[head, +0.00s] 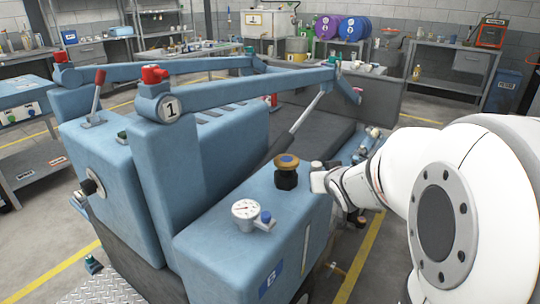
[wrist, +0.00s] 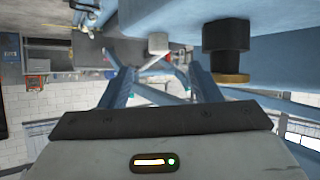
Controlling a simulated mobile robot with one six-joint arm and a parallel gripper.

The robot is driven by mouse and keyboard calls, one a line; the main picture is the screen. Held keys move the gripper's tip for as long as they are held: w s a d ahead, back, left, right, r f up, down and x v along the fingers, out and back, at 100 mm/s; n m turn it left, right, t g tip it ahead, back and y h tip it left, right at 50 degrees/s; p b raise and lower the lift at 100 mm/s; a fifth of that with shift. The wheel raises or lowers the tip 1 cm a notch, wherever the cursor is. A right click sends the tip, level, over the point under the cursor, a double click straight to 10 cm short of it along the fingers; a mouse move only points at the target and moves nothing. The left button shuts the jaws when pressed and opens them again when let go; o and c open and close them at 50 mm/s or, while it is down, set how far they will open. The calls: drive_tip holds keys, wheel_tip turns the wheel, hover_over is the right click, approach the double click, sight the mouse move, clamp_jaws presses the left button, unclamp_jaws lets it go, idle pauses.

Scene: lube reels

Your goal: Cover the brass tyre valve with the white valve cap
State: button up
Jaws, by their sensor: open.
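My gripper (head: 356,216) is open beside the right side of the blue machine block, partly hidden by my white arm in the head view. The wrist view shows its dark, wide body along the bottom, with no object clearly held. A small white piece (wrist: 158,43), possibly the white valve cap, shows against the blue surface in the wrist view, apart from my gripper. A small brass-coloured fitting (head: 335,268) is low beside the block in the head view. I cannot tell whether it is the tyre valve.
A black knob with a brass-coloured top (head: 287,170) stands on the blue block (head: 215,255), close to my gripper; it also shows in the wrist view (wrist: 226,45). A round white gauge (head: 245,208) and a small blue cap (head: 266,217) are nearby. Blue lift arms (head: 240,90) cross behind.

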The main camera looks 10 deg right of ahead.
sight(318, 169)
drive_tip(key=w+d+f+t+b, duration=0.1)
drive_tip(key=w+f+t+b, duration=0.1)
drive_tip(key=w+f+b, duration=0.1)
drive_tip(key=w+d+f+t+y+b, duration=0.1)
drive_tip(key=w, duration=0.1)
drive_tip(key=shift+d+f+n, duration=0.25)
drive_tip(key=shift+d+n, duration=0.05)
drive_tip(key=shift+w+d+t+y+b, duration=0.1)
drive_tip(key=shift+w+t+y+b, duration=0.3)
drive_tip(key=shift+t+y+b, duration=0.15)
drive_tip(key=w, duration=0.2)
drive_tip(key=w+f+b, duration=0.1)
drive_tip(key=w, duration=0.4)
drive_tip(key=shift+w+a+f, duration=0.2)
drive_tip(key=shift+w+f, duration=0.05)
drive_tip(key=shift+c, duration=0.4)
drive_tip(key=c, duration=1)
drive_tip(key=shift+o, duration=0.2)
